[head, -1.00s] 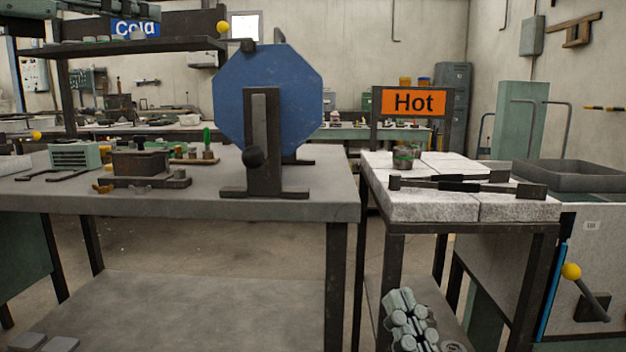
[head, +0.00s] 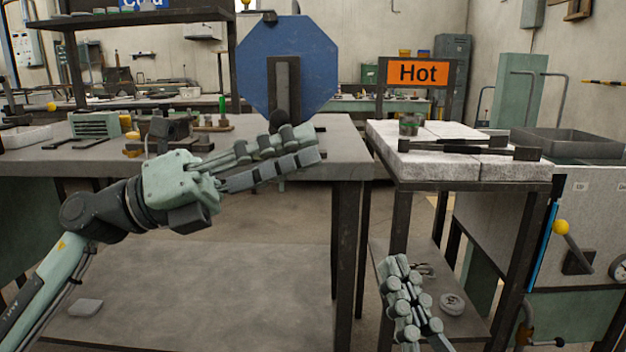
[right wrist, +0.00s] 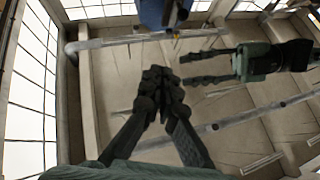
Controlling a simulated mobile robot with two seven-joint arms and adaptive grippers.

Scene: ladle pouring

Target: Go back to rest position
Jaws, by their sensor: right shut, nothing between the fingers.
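My left gripper (head: 313,144) reaches in from the left in the head view, its fingers pointing right in front of the grey bench and the blue octagonal plate. It looks open and empty, with a gap between its fingers in the right wrist view (right wrist: 185,68). My right gripper (head: 400,264) points upward low in the head view, in front of the lower shelf of the Hot table. Its fingers meet with nothing between them, as the right wrist view (right wrist: 157,73) also shows.
The grey bench (head: 345,150) carries the blue octagonal plate (head: 312,60) on a stand. A grey tray (head: 568,140) lies right. Floor shows between the tables.

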